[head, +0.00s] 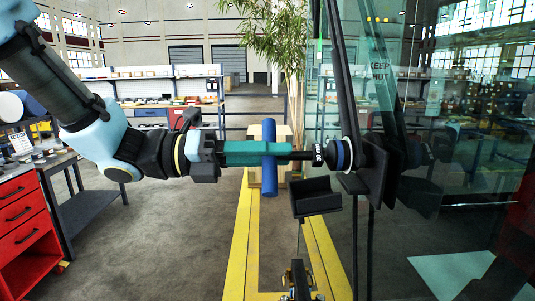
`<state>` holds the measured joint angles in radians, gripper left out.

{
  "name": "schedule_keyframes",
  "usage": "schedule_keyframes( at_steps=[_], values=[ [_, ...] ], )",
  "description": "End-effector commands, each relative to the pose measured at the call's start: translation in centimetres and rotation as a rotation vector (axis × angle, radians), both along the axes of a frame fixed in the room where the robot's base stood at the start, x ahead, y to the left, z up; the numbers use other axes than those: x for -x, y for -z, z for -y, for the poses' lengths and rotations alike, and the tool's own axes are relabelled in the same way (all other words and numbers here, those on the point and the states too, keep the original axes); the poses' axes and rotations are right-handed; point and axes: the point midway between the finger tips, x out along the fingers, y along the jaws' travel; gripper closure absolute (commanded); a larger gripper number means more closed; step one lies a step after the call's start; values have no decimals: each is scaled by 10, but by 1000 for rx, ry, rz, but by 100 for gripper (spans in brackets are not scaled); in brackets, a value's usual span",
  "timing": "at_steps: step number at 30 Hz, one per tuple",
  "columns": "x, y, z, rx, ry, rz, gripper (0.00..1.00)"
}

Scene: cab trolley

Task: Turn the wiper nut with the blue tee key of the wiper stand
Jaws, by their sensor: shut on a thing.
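My gripper (222,155) is level and shut on the teal grip of the tee key (243,152). The key has a blue crossbar (269,178) standing upright and a dark shaft (300,155) pointing right. The shaft's tip meets the wiper nut area (319,155), in front of a round hub with a blue and white ring (341,154). Whether the tip is seated on the nut cannot be told at this size. The dark wiper arm (343,75) rises from the hub along the glass.
A glass pane (450,110) with lettering fills the right side. A black open holder (314,196) sits just below the key's shaft. A red drawer cabinet (22,230) and dark table (85,195) stand left. Yellow lines mark the open floor.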

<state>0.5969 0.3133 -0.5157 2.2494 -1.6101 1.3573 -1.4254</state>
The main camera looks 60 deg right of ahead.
Motion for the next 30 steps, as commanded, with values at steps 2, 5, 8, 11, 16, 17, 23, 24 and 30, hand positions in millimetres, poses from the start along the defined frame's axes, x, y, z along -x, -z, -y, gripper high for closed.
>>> schedule_keyframes(
  at_steps=[2,5,8,11,16,17,23,24,30],
  values=[
    [0,1,0,29,-1,20,100],
    [0,4,0,114,-1,84,100],
    [0,4,0,212,-1,156,100],
    [0,4,-1,294,-1,216,100],
    [0,0,-1,361,-1,265,100],
    [0,0,-1,363,-1,267,100],
    [0,-1,-1,364,-1,267,100],
    [0,-1,-1,363,-1,267,100],
    [0,3,-1,458,-1,337,100]
  ],
)
